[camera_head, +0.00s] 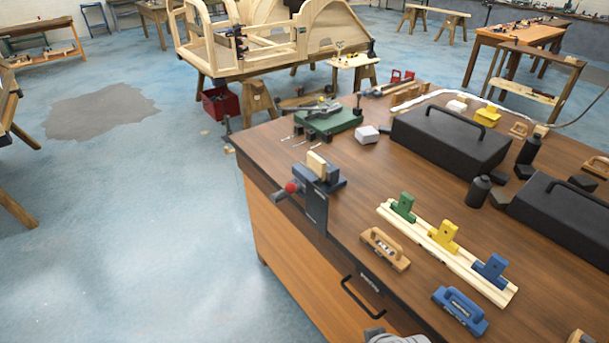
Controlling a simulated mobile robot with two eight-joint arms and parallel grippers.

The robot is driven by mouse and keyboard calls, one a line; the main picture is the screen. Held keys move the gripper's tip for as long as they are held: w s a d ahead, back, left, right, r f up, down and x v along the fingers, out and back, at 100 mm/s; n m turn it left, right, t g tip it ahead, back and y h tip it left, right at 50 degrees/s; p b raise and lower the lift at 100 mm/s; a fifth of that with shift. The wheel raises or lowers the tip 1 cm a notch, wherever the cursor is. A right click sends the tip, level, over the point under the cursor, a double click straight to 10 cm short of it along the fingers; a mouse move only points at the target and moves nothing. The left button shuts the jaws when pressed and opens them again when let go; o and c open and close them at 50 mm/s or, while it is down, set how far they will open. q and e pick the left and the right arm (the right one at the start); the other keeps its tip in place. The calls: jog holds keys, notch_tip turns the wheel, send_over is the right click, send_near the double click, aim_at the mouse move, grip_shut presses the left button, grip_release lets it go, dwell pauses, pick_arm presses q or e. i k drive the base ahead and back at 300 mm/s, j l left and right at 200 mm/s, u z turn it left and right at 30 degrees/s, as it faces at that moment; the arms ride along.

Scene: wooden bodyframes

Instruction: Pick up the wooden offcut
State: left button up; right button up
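A small light wooden block, which looks like the offcut (316,163), stands upright in the jaws of a dark bench vise (318,190) at the near left corner of the workbench. Its lower part is hidden by the jaws. The vise has a red knob on its handle side. Neither of my grippers shows clearly. Only a grey rounded part, perhaps mine, shows at the bottom edge, and no fingertips are visible.
The brown workbench (349,203) holds black cases (452,141), a pale wooden rail (470,270) with coloured clamps, sanding blocks (385,248) and a green tool (328,122). Open blue-grey floor (130,230) lies to the left. A wooden bodyframe (270,45) stands behind.

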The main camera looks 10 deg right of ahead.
aim_at(318, 165)
jog(key=u, duration=3.75)
jog(key=z, duration=1.8)
jog(key=i+z, duration=0.15)
jog(key=z, duration=0.3)
jog(key=l+z, duration=0.1)
jog(key=z, duration=0.35)
jog(key=i+z, duration=0.15)
jog(key=z, duration=0.3)
jog(key=i+j+z, duration=0.15)
jog(key=z, duration=0.3)
jog(key=i+j+z, duration=0.2)
jog(key=z, duration=0.25)
jog(key=i+j+z, duration=0.15)
jog(key=z, duration=0.3)
jog(key=j, duration=0.1)
